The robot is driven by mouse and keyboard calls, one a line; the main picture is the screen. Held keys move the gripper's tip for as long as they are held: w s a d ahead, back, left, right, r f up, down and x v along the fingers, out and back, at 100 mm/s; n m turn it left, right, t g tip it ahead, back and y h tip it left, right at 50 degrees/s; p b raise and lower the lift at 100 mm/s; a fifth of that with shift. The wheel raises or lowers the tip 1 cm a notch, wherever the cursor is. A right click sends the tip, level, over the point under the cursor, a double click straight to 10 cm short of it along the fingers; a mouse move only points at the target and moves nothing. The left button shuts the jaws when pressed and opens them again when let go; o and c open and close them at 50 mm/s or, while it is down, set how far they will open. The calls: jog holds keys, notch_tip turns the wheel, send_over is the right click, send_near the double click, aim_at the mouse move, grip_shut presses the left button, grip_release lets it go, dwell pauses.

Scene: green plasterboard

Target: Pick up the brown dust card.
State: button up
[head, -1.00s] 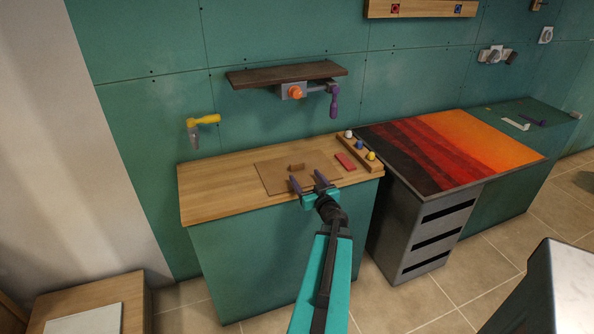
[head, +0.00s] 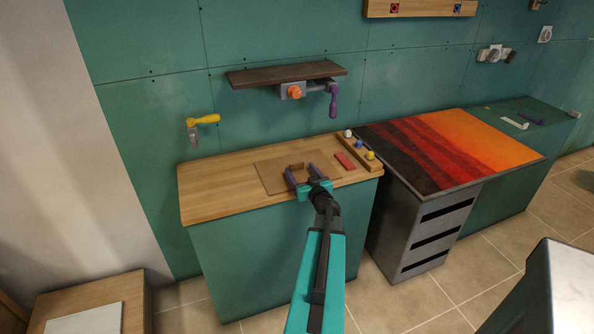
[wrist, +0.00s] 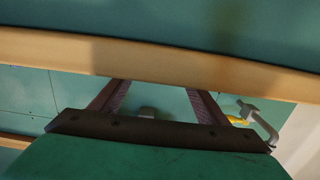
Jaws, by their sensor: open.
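The brown dust card (head: 268,177) appears as a thin flat brown sheet lying on the wooden worktop in the head view. A small raised brown piece (head: 297,166) sits on it; I cannot tell whether it is part of the card. My gripper (head: 301,171) is open and empty, with its two purple fingers over the card's front part, on either side of the small piece's near side. I cannot tell the gap between fingers and card. The wrist view shows the open fingers (wrist: 158,90), but I cannot make out the card there.
To the right lie a red block (head: 345,161) and a wooden strip with coloured knobs (head: 359,153). A dark shelf with a clamp (head: 291,91) juts from the wall above. The worktop's left part (head: 215,190) is clear.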

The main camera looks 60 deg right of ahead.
aim_at(297, 165)
jog(key=shift+p+x, duration=0.55)
jog(key=shift+x, duration=2)
jog(key=shift+c, duration=0.5)
jog(key=c, duration=1)
